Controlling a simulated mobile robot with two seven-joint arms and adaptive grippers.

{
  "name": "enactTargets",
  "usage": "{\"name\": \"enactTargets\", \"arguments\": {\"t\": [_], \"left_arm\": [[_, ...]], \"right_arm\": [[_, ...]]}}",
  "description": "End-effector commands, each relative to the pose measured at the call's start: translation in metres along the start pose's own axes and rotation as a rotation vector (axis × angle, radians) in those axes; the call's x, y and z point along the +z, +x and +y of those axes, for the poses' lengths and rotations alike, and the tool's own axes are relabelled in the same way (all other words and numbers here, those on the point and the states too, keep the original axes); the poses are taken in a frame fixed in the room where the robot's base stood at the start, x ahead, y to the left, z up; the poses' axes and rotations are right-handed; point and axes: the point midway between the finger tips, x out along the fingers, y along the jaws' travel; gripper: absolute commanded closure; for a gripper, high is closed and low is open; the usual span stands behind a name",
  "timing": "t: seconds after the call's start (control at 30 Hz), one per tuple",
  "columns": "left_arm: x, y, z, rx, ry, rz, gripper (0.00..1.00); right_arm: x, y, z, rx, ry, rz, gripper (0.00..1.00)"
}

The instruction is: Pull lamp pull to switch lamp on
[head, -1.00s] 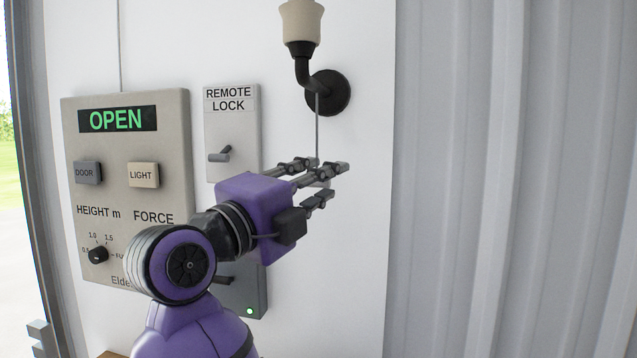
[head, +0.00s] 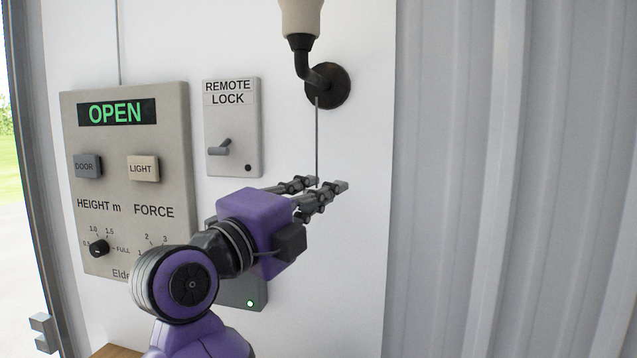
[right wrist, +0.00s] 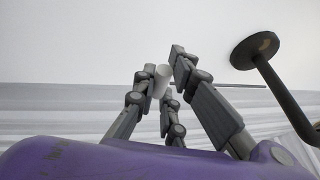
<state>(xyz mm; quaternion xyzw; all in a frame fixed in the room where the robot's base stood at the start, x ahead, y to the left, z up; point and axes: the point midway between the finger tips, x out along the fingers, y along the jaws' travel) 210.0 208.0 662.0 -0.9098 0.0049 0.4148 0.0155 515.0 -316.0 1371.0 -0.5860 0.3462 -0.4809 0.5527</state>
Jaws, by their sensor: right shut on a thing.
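The wall lamp has a cream shade (head: 301,16) on a dark bent arm and a round dark wall plate (head: 328,86); I see no clear glow on the shade. A thin grey cord (head: 317,140) hangs straight down from it to my right gripper (head: 318,188). In the right wrist view, the pale cylindrical lamp pull (right wrist: 161,80) sits between the fingers of my right gripper (right wrist: 162,78), which is shut on it. In the head view the fingers hide the pull. The lamp's wall plate (right wrist: 255,48) also shows in the right wrist view. My left gripper is not in view.
A control panel (head: 180,115) reading OPEN, with DOOR and LIGHT buttons, is on the wall at left. A REMOTE LOCK switch box (head: 232,125) is beside it. A grey box (head: 246,288) with a green light is partly behind my arm. Corrugated wall (head: 520,180) is at right.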

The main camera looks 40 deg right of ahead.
Motion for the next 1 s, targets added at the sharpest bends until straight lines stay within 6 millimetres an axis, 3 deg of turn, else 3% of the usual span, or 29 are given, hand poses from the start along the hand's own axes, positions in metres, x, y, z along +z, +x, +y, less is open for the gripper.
{"name": "enactTargets", "arguments": {"t": [0.13, 0.17, 0.3, 0.67, 0.77, 1.0], "left_arm": [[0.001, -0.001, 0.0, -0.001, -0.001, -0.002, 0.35], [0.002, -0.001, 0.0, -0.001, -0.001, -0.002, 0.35], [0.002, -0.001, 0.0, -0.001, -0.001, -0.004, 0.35], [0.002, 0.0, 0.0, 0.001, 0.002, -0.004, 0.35], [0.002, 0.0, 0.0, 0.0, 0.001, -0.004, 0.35], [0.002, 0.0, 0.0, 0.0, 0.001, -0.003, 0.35]], "right_arm": [[0.0, 0.0, 0.0, 0.002, 0.002, 0.0, 1.0], [0.0, 0.0, 0.0, 0.002, 0.002, 0.0, 0.88], [0.0, 0.0, 0.0, 0.002, 0.002, 0.0, 0.72], [0.001, -0.004, 0.001, 0.003, 0.001, -0.001, 0.72], [0.001, -0.017, 0.001, 0.004, 0.001, -0.003, 0.72], [0.002, -0.067, 0.001, 0.006, -0.001, -0.006, 0.72]]}}
